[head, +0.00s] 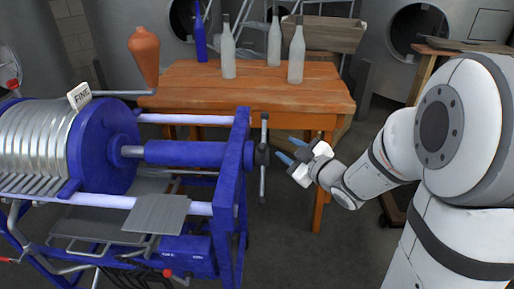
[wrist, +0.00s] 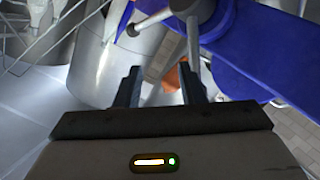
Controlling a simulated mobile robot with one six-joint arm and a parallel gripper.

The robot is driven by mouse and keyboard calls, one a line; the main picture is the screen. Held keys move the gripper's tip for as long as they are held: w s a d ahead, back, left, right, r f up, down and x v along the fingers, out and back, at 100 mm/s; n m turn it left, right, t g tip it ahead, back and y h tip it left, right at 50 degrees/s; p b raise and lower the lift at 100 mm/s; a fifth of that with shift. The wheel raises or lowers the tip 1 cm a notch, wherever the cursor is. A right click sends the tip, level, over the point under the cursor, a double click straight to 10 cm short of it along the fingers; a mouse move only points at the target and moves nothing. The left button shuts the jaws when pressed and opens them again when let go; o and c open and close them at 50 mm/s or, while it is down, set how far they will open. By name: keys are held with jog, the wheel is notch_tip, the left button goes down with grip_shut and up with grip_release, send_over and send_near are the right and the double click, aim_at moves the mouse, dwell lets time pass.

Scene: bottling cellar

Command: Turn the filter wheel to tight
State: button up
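The filter wheel (head: 262,185) is a dark metal hub with bar spokes at the right end of the blue filter press (head: 195,153). One bar stands roughly upright. In the wrist view its metal bars (wrist: 192,45) show at the top, one ending in a round knob. My gripper (head: 291,150) is open and empty, just right of the wheel, its fingertips pointing toward it. In the wrist view my gripper (wrist: 160,88) has its two dark fingers apart, with a bar near the right finger; I cannot tell whether they touch.
The press's blue end frame (head: 232,170) stands just left of the wheel. A wooden table (head: 190,85) behind holds several bottles and an orange jug (head: 145,55). A "FINE" sign (head: 79,96) sits on the silver plates (head: 35,140). The floor below my gripper looks clear.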

aim_at(258, 148)
jog(key=w+a+y, duration=0.1)
jog(key=a, duration=0.2)
jog(key=w+a+f+n+y, duration=0.1)
jog(key=a, duration=0.1)
jog(key=w+a+f+n+y, duration=0.1)
jog(key=a+y, duration=0.1)
jog(key=a, duration=0.1)
jog(key=shift+w+a+f+g+b, duration=0.2)
jog(key=shift+w+a+g+b, duration=0.1)
jog(key=shift+w+g+b, duration=0.1)
jog(key=shift+c, duration=0.6)
grip_shut()
